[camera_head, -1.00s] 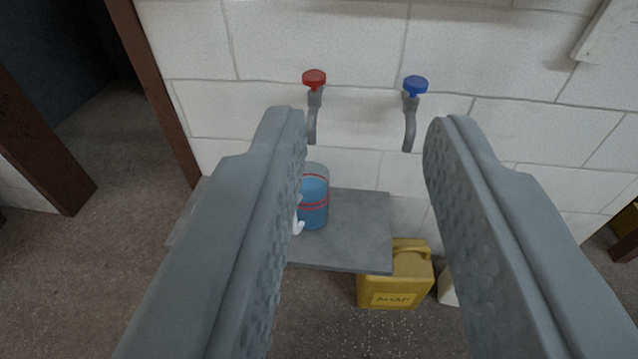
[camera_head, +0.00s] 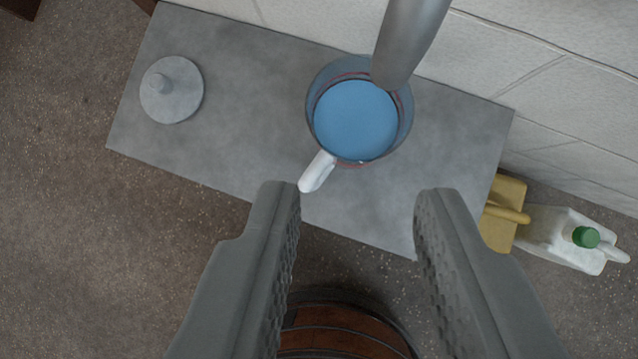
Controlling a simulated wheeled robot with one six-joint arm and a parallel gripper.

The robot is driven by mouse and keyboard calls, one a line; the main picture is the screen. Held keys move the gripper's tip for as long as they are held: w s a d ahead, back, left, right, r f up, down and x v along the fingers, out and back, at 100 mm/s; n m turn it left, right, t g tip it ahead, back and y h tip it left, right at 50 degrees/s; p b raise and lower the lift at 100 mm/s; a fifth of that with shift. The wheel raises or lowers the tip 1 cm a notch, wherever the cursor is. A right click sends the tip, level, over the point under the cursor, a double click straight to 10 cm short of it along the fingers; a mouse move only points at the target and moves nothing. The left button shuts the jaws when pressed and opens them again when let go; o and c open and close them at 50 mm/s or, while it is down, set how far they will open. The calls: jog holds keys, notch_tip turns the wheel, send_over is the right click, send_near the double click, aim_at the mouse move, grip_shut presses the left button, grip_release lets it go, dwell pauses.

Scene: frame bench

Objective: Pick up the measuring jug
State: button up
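The measuring jug (camera_head: 355,120) is clear with blue liquid in it and stands upright on a grey shelf (camera_head: 240,90). Its white handle (camera_head: 317,172) points toward the lower left, to my gripper's side. My gripper (camera_head: 358,195) is open and empty, with its two fingers spread wide. The fingertips are just below the jug in the picture, apart from it. The left fingertip shows close to the handle's end; whether they are at the same height I cannot tell.
A grey tap spout (camera_head: 410,40) hangs over the jug's upper right rim. A round grey lid-like disc with a knob (camera_head: 172,90) lies on the shelf's left. A yellow can (camera_head: 503,212) and a white jug with a green cap (camera_head: 570,240) stand right. A brown barrel-like object (camera_head: 340,330) is below.

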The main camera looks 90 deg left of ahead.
aim_at(310, 126)
jog(key=w+a+f+g, duration=0.1)
jog(key=f, duration=0.5)
jog(key=w+a+f, duration=0.2)
jog(key=f, duration=0.4)
jog(key=w+a+f+g, duration=0.1)
jog(key=w+a+f, duration=0.1)
jog(key=f, duration=0.4)
jog(key=shift+w+f+n+g, duration=0.15)
jog(key=shift+f+n+g, duration=0.15)
jog(key=shift+f, duration=0.1)
jog(key=shift+x, duration=2.8)
jog(key=shift+w+r, duration=0.1)
jog(key=shift+w, duration=0.05)
grip_shut()
